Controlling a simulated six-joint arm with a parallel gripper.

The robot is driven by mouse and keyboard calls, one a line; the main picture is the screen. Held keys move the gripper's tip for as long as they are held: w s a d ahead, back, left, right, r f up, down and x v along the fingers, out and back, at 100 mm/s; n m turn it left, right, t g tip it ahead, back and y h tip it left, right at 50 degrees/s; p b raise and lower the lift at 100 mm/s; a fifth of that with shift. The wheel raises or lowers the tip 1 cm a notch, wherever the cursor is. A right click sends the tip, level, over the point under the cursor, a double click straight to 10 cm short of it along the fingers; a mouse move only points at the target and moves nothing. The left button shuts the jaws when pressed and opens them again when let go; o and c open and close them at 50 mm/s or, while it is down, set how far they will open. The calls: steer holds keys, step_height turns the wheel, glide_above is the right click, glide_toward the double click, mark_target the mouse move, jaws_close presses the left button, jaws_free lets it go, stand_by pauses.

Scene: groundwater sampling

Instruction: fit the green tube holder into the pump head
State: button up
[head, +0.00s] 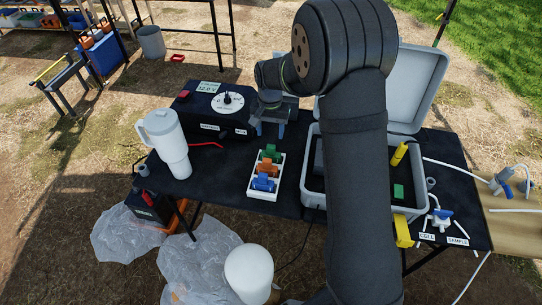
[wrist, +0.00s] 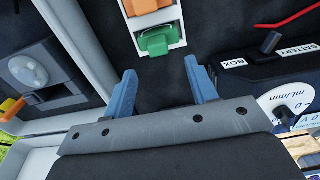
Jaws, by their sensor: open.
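The green tube holder (head: 270,152) sits in the end slot of a white tray on the black-covered table. It also shows in the wrist view (wrist: 157,40), just beyond the fingertips and roughly between them. My gripper (head: 270,122) has its blue fingers apart and empty, above the table between the dial box and the tray. The fingers also show spread in the wrist view (wrist: 163,82). A grey unit with a round pale disc (wrist: 28,70) lies in the open case; I cannot tell whether it is the pump head. My arm hides much of the case in the head view.
The tray (head: 252,190) also holds an orange holder (head: 267,168) and a blue holder (head: 263,183). The black dial box (head: 205,122), white jug (head: 168,145) and open grey case (head: 312,185) stand around it.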

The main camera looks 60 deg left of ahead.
mark_target(271, 146)
step_height(271, 146, down, 8)
steer(key=shift+d+r, duration=0.1)
steer(key=shift+d, duration=0.05)
jaws_close()
step_height(271, 146, up, 10)
steer(key=shift+f, duration=0.2)
steer(key=shift+w+d+r, duration=0.1)
steer(key=shift+w+r, duration=0.15)
steer(key=w+d+r, duration=0.4)
steer(key=w+d, duration=0.8)
steer(key=w, duration=0.3)
steer(key=shift+w+d+f, duration=0.1)
steer(key=shift+d+f, duration=0.05)
steer(key=shift+f, duration=1.25)
steer(key=shift+w+d+f, duration=0.1)
steer(key=shift+d+f, duration=0.05)
steer(key=shift+f, duration=1.3)
steer(key=shift+w+d+f, duration=0.1)
steer(key=shift+d+f, duration=0.05)
steer(key=shift+f, duration=1.25)
